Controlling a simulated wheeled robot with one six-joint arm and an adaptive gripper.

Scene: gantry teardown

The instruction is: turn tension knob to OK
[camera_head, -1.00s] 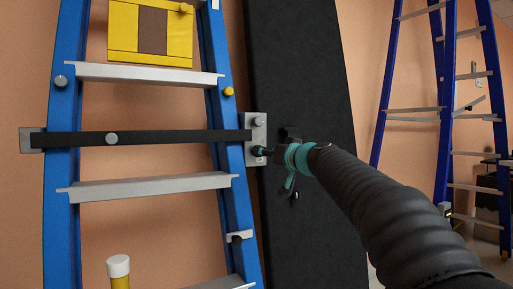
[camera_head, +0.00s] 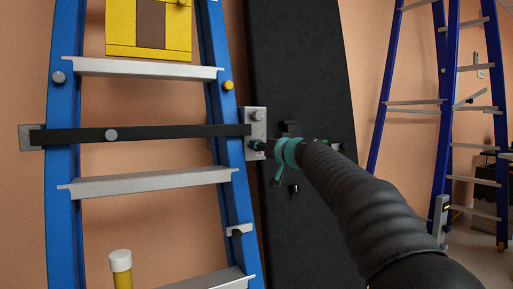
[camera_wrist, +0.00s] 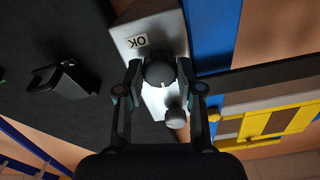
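The black tension knob (camera_wrist: 160,70) sits on a pale metal plate (camera_wrist: 124,34) at the right ladder rail. The plate also shows in the head view (camera_head: 256,118), at the right end of the black strap. In the head view my gripper (camera_head: 262,147) reaches the plate from the right. I cannot make out a pointer mark on the knob.
A silver round knob (camera_wrist: 175,117) is on the same plate, close to my right finger. The black strap (camera_head: 180,134) crosses the blue ladder (camera_head: 62,200). A tall black panel (camera_head: 300,70) stands behind my gripper, with a black handle (camera_wrist: 60,78) on it.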

